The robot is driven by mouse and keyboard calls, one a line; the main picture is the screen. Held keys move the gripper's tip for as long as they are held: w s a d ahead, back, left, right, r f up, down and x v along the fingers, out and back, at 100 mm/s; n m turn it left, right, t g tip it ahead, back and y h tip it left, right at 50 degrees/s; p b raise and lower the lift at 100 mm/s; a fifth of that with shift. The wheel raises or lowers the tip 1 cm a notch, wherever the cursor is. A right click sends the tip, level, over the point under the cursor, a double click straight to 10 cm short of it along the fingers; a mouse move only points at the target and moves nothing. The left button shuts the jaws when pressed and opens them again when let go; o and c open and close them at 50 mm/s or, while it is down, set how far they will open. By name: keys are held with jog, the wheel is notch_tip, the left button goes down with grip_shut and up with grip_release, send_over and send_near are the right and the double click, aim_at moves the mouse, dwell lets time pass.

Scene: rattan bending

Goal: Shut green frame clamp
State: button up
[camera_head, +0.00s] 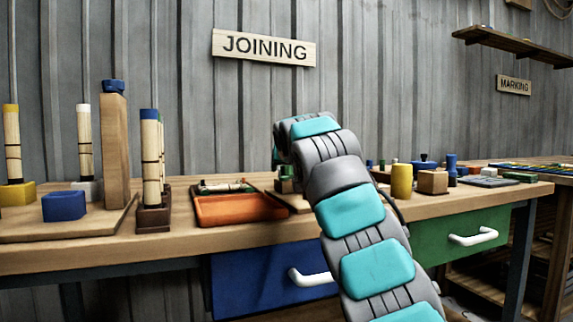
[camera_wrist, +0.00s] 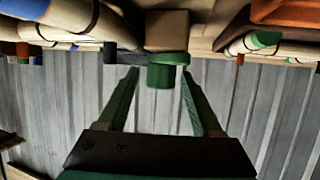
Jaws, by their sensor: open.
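A green round part (camera_wrist: 162,72), which looks like the green frame clamp, sits against a wooden block (camera_wrist: 167,30) in the wrist view. My gripper (camera_wrist: 160,75) is open there, with one green finger on each side of this part near the fingertips. Gaps seem to show between the fingers and the part; contact cannot be told. In the head view a small green piece (camera_head: 286,171) shows just left of my arm, on a board on the bench. My arm hides my gripper and much of that spot in the head view.
An orange tray (camera_head: 238,208) stands left of my arm. Further left are a tall wooden post (camera_head: 115,150), rattan bundles in holders and a blue block (camera_head: 64,206). A yellow cylinder (camera_head: 401,181) and wooden block (camera_head: 433,182) stand to the right. Drawers hang below the bench.

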jog(key=shift+c, duration=0.4)
grip_shut()
